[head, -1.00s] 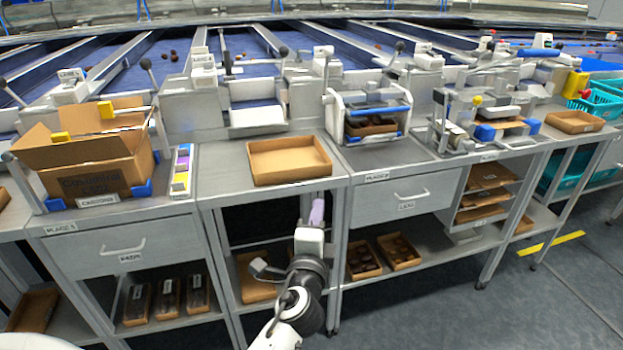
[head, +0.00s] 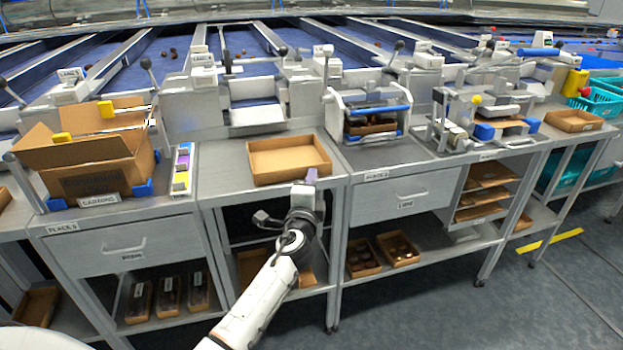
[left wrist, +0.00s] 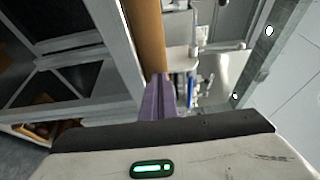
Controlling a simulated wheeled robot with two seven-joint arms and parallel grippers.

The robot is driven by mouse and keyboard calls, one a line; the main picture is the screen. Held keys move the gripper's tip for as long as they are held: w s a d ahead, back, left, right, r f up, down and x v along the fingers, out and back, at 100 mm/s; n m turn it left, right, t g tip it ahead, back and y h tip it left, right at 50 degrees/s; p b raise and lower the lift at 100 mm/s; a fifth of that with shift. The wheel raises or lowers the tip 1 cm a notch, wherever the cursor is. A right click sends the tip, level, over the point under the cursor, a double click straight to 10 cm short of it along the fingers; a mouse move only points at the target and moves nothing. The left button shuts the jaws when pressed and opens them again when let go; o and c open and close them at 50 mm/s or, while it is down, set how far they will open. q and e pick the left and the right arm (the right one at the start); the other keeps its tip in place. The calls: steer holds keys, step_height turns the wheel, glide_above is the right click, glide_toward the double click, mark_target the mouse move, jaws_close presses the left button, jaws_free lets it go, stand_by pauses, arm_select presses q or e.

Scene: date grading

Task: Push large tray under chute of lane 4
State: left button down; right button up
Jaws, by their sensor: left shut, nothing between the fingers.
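The large tray (head: 257,172), a shallow empty brown tray, lies on the grey bench top in the middle of the head view. Its side shows as a brown strip (left wrist: 146,35) in the left wrist view. A metal chute (head: 257,115) stands behind the tray, with a gap of bare bench between them. My left gripper (head: 311,175) is shut and empty, its purple fingers at the tray's front side, right of its middle. In the left wrist view the fingertips (left wrist: 161,80) meet the tray's outline; I cannot tell if they touch. My right gripper is out of view.
A cardboard carton (head: 90,165) and a coloured label strip (head: 182,168) stand left of the tray. A blue-handled device (head: 372,112) stands right of it, with bare bench between. Shelves below hold small trays. The chute's lane label is too small to read.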

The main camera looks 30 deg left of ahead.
mark_target(294, 174)
arm_select(q)
steer(key=a, duration=0.2)
steer(key=w+a+b, duration=0.1)
steer(key=a, duration=0.1)
steer(key=w+a, duration=0.1)
steer(key=a, duration=0.1)
steer(key=shift+w+a+f, duration=0.1)
steer(key=shift+w+a, duration=0.05)
steer(key=shift+a, duration=0.1)
steer(key=shift+w+a, duration=0.1)
steer(key=shift+a, duration=0.3)
steer(key=shift+d, duration=0.1)
